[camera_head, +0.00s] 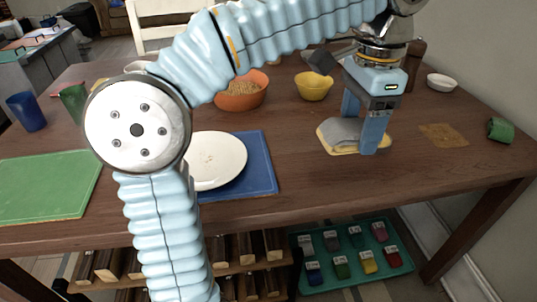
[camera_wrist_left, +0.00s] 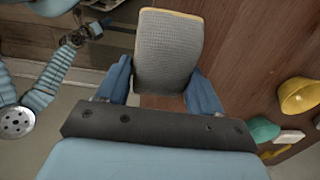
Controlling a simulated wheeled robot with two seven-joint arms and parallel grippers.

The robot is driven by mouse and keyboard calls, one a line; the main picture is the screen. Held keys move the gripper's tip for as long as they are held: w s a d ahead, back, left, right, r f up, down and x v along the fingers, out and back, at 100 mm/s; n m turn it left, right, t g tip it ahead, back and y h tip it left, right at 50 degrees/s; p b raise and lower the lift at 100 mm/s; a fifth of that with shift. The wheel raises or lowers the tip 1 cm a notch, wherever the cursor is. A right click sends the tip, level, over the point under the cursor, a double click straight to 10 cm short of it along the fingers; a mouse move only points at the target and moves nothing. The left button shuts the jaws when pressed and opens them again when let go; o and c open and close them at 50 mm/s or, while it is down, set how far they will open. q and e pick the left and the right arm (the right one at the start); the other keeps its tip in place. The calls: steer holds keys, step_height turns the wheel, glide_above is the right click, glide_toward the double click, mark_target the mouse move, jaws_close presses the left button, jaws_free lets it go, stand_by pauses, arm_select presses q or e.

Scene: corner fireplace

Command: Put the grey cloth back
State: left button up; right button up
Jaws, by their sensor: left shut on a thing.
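The grey cloth (camera_head: 345,132) lies low over the right half of the table, with a yellow layer or border at its lower edge. I cannot tell whether the yellow belongs to it or is another piece under it. My left gripper (camera_head: 361,132) reaches down onto it from above, its blue fingers shut on it. In the left wrist view the ribbed grey cloth (camera_wrist_left: 168,52), yellow along its far edge, sits between the two fingers (camera_wrist_left: 160,88). Whether it touches the table is unclear. My right gripper is not clearly in view.
A brown flat patch (camera_head: 444,135), a green cup (camera_head: 500,130) and a white bowl (camera_head: 441,82) are to the right. A yellow bowl (camera_head: 314,86), an orange bowl (camera_head: 242,92) and a white plate (camera_head: 215,160) on a blue mat (camera_head: 262,165) are to the left.

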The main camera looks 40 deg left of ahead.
arm_select(q)
steer(key=w+a+f, duration=0.4)
steer(key=a, duration=0.3)
glide_above(313, 151)
steer(key=d, duration=0.1)
steer(key=f, duration=0.4)
steer(key=shift+s+d+f+b, duration=0.1)
steer(key=shift+s+b, duration=0.2)
steer(key=shift+s, duration=0.1)
steer(key=shift+w+a+f, duration=0.3)
steer(key=shift+a+f, duration=0.1)
steer(key=shift+f, duration=0.15)
steer(key=shift+w+a+f, duration=0.1)
steer(key=shift+f, duration=0.85)
steer(key=shift+w+a+f, duration=0.1)
steer(key=shift+f, duration=0.8)
steer(key=shift+b, duration=0.3)
steer(key=shift+f, duration=0.2)
steer(key=o, duration=0.9)
steer(key=shift+o, duration=0.2)
steer(key=shift+r, duration=0.1)
